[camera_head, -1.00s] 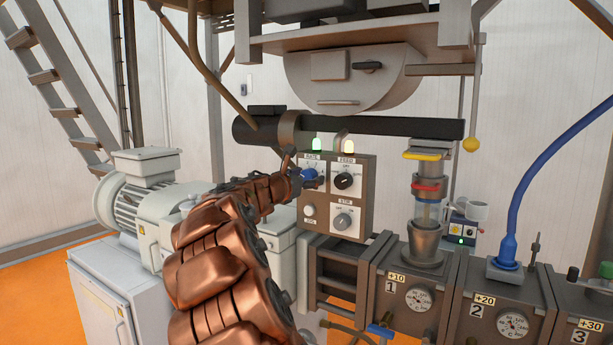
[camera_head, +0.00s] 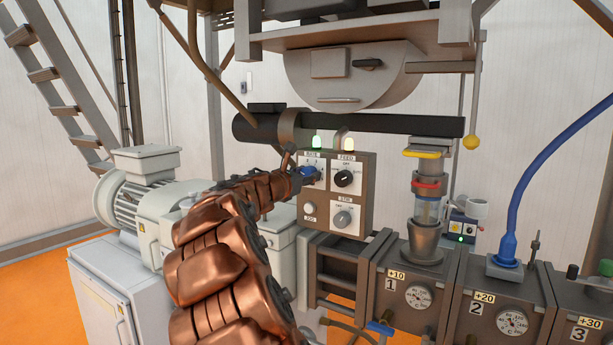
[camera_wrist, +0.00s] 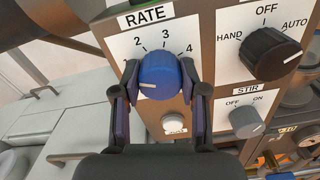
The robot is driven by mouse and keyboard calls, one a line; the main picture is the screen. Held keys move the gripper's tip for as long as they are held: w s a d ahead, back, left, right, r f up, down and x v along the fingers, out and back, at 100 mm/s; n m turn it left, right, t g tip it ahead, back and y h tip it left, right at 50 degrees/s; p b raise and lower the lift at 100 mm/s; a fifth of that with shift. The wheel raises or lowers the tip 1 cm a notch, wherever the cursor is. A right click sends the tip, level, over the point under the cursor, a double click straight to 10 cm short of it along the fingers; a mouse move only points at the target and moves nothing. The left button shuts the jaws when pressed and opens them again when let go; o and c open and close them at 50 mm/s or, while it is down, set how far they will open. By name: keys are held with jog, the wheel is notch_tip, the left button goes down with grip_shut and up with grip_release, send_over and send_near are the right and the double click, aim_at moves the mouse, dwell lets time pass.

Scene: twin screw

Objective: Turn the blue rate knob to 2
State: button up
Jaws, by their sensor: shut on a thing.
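The blue rate knob (camera_wrist: 160,75) sits on the white RATE plate (camera_wrist: 118,46), with the numbers 2, 3 and 4 printed around its top. My gripper (camera_wrist: 160,92) is shut on the knob, one finger at each side. In the head view the knob (camera_head: 308,172) is partly hidden by my gripper.
Right of the rate knob is the black FEED knob (camera_wrist: 270,53), marked HAND, OFF and AUTO. A dark barrel (camera_head: 375,126) runs above the panel.

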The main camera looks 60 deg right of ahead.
jog(key=shift+f+m+b, duration=0.1)
jog(key=shift+m+b, duration=0.2)
jog(key=shift+b, duration=0.05)
jog(key=m+b, duration=0.3)
jog(key=b, duration=0.1)
jog(key=shift+f, duration=0.15)
jog(key=m+b, duration=0.3)
jog(key=shift+m+b, duration=0.7)
jog(key=shift+m, duration=0.3)
jog(key=shift+r, duration=0.2)
jog(key=o, duration=1.1)
jog(key=shift+o, duration=0.2)
jog(key=shift+a, duration=0.1)
